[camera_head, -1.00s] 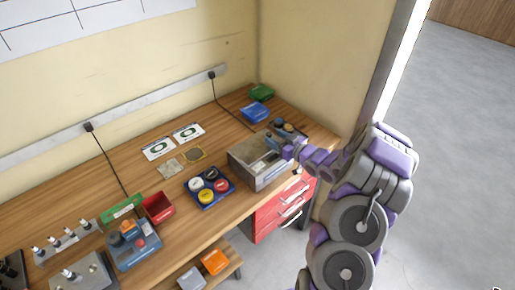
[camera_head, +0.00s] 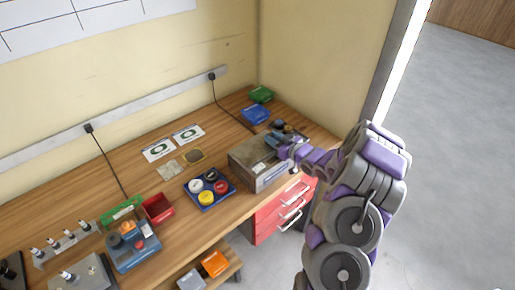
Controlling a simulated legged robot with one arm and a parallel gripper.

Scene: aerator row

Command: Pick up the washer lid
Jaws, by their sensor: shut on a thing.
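The washer is a grey metal box (camera_head: 262,178) at the right end of the wooden bench, near the front edge. The washer lid (camera_head: 249,151) appears as its flat grey top. My gripper (camera_head: 277,143) is at the right side of this top, reaching in from the right. It is shut on a part of the lid. The fingertips are small here, and the exact contact is hidden by my gripper. I cannot tell whether the lid is clear of the box.
A blue tray with round coloured caps (camera_head: 209,188) stands left of the washer. Dark round parts (camera_head: 283,127) sit just behind my gripper. Blue (camera_head: 256,114) and green (camera_head: 262,94) bins are at the back. Red drawers (camera_head: 277,217) are below.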

